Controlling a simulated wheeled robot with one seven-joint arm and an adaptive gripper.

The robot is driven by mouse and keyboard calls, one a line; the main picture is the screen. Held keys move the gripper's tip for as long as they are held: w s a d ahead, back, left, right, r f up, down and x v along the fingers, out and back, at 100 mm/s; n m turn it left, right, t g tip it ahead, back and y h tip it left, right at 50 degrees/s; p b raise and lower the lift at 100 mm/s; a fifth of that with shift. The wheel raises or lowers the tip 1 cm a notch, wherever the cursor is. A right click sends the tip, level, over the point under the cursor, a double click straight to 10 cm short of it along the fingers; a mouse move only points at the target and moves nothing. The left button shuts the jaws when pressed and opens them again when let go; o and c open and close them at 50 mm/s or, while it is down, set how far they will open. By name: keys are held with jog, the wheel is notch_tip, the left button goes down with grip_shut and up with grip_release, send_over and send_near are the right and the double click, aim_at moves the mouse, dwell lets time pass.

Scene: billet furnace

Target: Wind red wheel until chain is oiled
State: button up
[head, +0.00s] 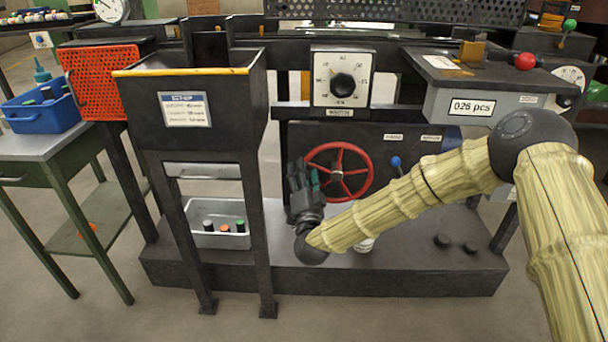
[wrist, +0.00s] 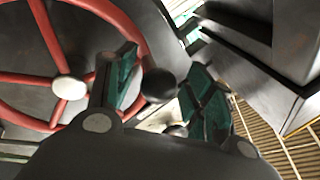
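The red wheel (head: 338,172) is upright on the front of the dark machine, with several spokes and a pale hub. It fills the upper left of the wrist view (wrist: 69,88). My gripper (head: 301,172) is at the wheel's left side. In the wrist view my gripper (wrist: 163,72) has its two green-padded fingers apart. A round black knob (wrist: 158,85) shows between them, beside the wheel's rim. It looks closer to the left finger, with a gap to the right one; I cannot tell whether it is touched. I cannot make out the chain.
A dark hopper (head: 190,110) on legs stands left of the wheel, close to my gripper. A grey bin (head: 218,238) with small bottles sits below it. A lever with a blue knob (head: 396,162) is right of the wheel. A dial (head: 342,80) is above.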

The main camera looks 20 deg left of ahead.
jog(key=v, duration=1.2)
jog(key=shift+d, duration=0.1)
dwell(1.1)
jog(key=w+a+r+n+g+p, duration=0.1)
jog(key=w+n+p, duration=0.2)
jog(key=n, duration=0.1)
jog(key=w+a+r+n+g+y+p, duration=0.1)
jog(key=w+a+n+g+p, duration=0.1)
jog(key=n, duration=0.3)
jog(key=w+a+r+n+g+p, duration=0.1)
jog(key=w+a+n+p, duration=0.1)
jog(key=w+n+p, duration=0.2)
jog(key=shift+w+r+n+g+p, duration=0.25)
jog(key=shift+w+n+g+p, duration=0.15)
jog(key=shift+w+p, duration=0.2)
jog(key=shift+c, duration=0.4)
grip_shut()
